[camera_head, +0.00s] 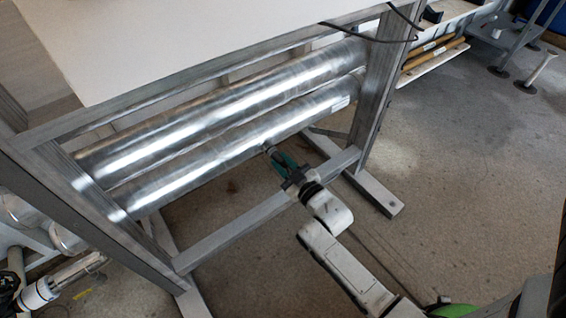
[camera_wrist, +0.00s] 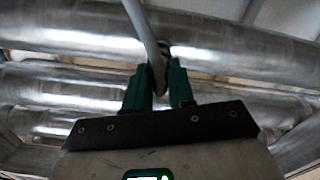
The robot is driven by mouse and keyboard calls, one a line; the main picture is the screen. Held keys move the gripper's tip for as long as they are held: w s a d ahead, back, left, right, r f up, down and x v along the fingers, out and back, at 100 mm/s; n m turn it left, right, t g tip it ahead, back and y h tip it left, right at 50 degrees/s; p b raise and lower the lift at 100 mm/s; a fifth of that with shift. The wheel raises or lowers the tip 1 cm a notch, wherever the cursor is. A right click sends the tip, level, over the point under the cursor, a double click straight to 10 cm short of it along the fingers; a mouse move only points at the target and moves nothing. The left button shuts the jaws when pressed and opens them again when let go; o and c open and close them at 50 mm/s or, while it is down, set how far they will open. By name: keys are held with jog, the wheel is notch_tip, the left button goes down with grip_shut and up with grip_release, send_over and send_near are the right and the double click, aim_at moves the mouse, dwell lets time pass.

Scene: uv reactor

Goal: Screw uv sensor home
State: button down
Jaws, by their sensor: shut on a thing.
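My gripper (camera_head: 281,161) reaches up to the lower of two shiny metal reactor tubes (camera_head: 235,135) under the bench. Its green fingers also show in the wrist view (camera_wrist: 159,82), shut on the uv sensor (camera_wrist: 165,48). The sensor is a small dark part between the fingertips, against the tube's underside. A grey cable or rod (camera_wrist: 142,28) runs down from the top to between the fingers. In the head view, a small grey end (camera_head: 268,148) shows at the fingertips by the tube. The fingers and cable hide most of the sensor, so how deep it sits cannot be told.
A grey metal frame (camera_head: 376,90) with a lower crossbar (camera_head: 240,222) surrounds the tubes. A white panel (camera_head: 190,40) covers them above. More pipework (camera_head: 60,280) stands at lower left. The concrete floor (camera_head: 470,190) to the right is mostly clear.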

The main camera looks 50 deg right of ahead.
jog(key=shift+r+m+p, duration=0.1)
jog(key=shift+m+p, duration=0.25)
jog(key=shift+m, duration=0.55)
jog(key=m, duration=0.3)
jog(key=shift+m, duration=1)
jog(key=m, duration=0.3)
jog(key=shift+s, duration=0.1)
jog(key=m, duration=0.3)
jog(key=shift+f+m+b, duration=0.2)
jog(key=shift+m+b, duration=0.15)
jog(key=shift+m, duration=0.95)
